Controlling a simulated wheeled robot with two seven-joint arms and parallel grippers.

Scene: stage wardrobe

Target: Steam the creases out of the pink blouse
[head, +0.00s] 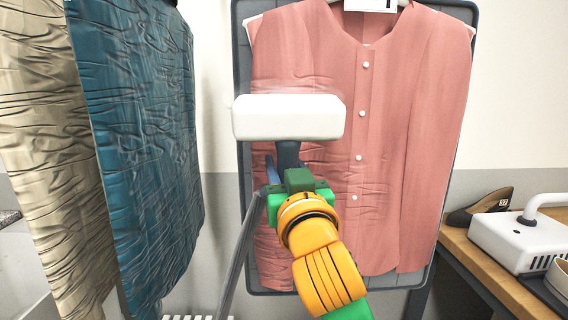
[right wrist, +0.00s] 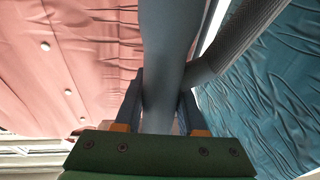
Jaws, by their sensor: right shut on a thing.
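The pink blouse (head: 425,130) hangs upright on a hanger against a grey board in the head view. Its right side and upper part look mostly smooth. Creases show on its lower left part and around the lower buttons. My right gripper (head: 288,172) is shut on the grey handle of a steamer, whose white head (head: 288,118) is in front of the blouse's left half. Faint haze shows around the head. In the right wrist view the handle (right wrist: 160,60) stands between the fingers. Whether the head touches the cloth cannot be told. My left gripper is out of view.
A creased teal garment (head: 140,130) and a creased beige one (head: 40,120) hang at the left. At the right, a wooden table (head: 480,262) holds a white appliance (head: 525,240) and a dark shoe (head: 482,207). A grey hose (right wrist: 235,45) runs beside the handle.

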